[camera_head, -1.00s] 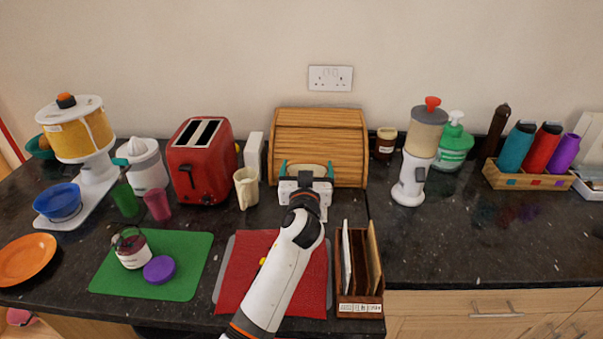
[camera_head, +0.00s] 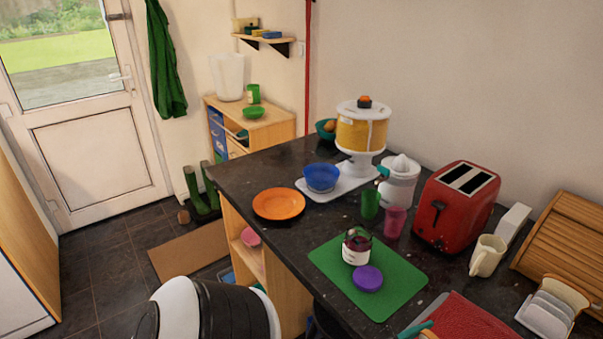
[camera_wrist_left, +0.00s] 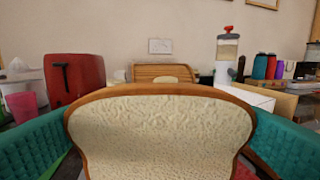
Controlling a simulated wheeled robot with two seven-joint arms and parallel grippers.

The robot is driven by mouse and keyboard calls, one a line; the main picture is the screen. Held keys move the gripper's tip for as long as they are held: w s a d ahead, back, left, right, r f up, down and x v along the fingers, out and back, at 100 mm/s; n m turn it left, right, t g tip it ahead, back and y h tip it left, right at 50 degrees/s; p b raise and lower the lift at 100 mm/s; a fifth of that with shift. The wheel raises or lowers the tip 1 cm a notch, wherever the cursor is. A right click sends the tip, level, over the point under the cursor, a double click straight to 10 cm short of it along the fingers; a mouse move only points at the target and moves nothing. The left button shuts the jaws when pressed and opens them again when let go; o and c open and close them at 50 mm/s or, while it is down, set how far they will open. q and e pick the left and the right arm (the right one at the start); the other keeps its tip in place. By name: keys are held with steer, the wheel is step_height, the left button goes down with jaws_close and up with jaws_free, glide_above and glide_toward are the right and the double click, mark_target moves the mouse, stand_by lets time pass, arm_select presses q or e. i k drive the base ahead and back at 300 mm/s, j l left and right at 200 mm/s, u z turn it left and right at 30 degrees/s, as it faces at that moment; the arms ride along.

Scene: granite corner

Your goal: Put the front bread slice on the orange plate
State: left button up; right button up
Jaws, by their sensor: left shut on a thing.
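A bread slice (camera_wrist_left: 160,135) with a brown crust fills the front of the left wrist view. My left gripper (camera_wrist_left: 163,140) is shut on it, with one teal finger at each side of the slice. My right gripper is out of view.
A blue bowl (camera_head: 321,177) and a food dispenser (camera_head: 362,130) stand behind the plate. A green mat (camera_head: 385,290) with a jam jar (camera_head: 356,248) and purple lid (camera_head: 367,278) lies to its right. Green (camera_head: 370,204) and pink (camera_head: 395,221) cups and a red toaster (camera_head: 456,205) stand farther right.

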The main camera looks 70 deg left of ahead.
mark_target(279, 206)
steer(key=j+u, duration=0.1)
steer(key=u, duration=0.3)
steer(key=j+u, duration=0.1)
steer(key=u, duration=0.3)
steer(key=i+u, duration=0.1)
steer(key=u, duration=0.3)
steer(key=i+j+u, duration=0.1)
steer(key=u, duration=0.3)
steer(key=i+j+u, duration=0.1)
steer(key=i+j, duration=0.05)
